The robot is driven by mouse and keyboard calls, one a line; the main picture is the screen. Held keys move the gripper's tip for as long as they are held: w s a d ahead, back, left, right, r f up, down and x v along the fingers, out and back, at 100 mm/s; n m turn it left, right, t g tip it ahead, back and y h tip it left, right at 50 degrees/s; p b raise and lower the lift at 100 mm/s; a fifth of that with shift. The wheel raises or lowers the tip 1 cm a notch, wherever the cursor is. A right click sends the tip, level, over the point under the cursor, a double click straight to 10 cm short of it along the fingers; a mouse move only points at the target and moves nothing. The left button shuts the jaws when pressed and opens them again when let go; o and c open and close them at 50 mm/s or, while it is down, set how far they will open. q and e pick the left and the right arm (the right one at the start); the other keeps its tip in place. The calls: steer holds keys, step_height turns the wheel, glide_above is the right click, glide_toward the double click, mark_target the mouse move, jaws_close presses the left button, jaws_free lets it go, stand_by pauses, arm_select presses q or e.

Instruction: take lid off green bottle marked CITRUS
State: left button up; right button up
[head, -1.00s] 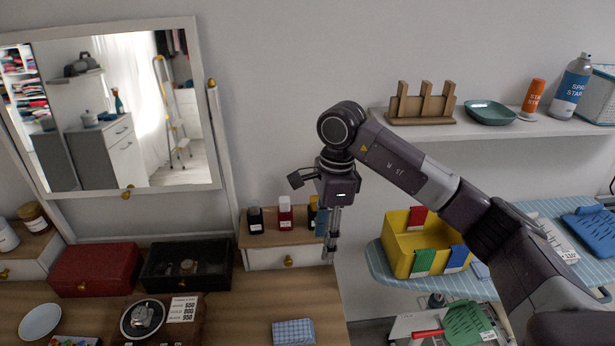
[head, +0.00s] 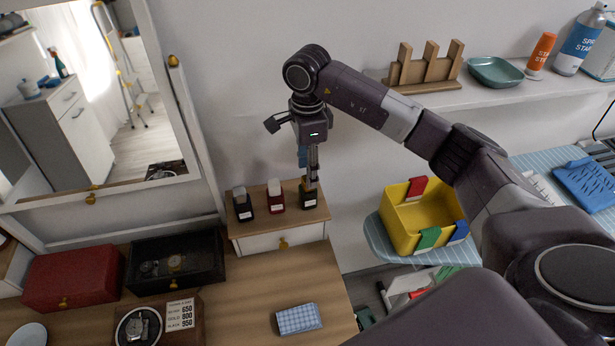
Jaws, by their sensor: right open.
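Three small bottles with pale labels stand in a row on top of a small drawer unit (head: 281,236). The left one is a dark bottle (head: 243,206) with a grey cap, and the middle one is a red bottle (head: 275,197) with a whitish cap. The right one is a dark, olive-looking bottle (head: 308,197). The lettering is too small to read, so I cannot tell which says CITRUS. My right gripper (head: 312,179) points down, open, at the top of the right bottle and hides its lid. I cannot tell whether the fingers touch it. My left gripper is out of view.
A mirror (head: 100,95) stands behind the left side. A red box (head: 72,276), a black watch case (head: 175,265) and a folded checked cloth (head: 298,319) lie on the wooden tabletop. A wall shelf (head: 440,108) and a yellow bin (head: 420,215) are to the right.

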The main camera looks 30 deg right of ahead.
step_height(320, 180, down, 2)
steer(key=shift+w+d+f+p, duration=0.15)
steer(key=shift+f+p, duration=0.05)
steer(key=shift+p, duration=0.25)
steer(key=shift+f, duration=0.35)
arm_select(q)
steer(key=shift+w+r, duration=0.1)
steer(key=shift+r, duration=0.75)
arm_select(e)
steer(key=c, duration=0.9)
steer(key=shift+c, duration=0.2)
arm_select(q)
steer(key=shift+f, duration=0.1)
arm_select(e)
steer(key=shift+r, duration=0.1)
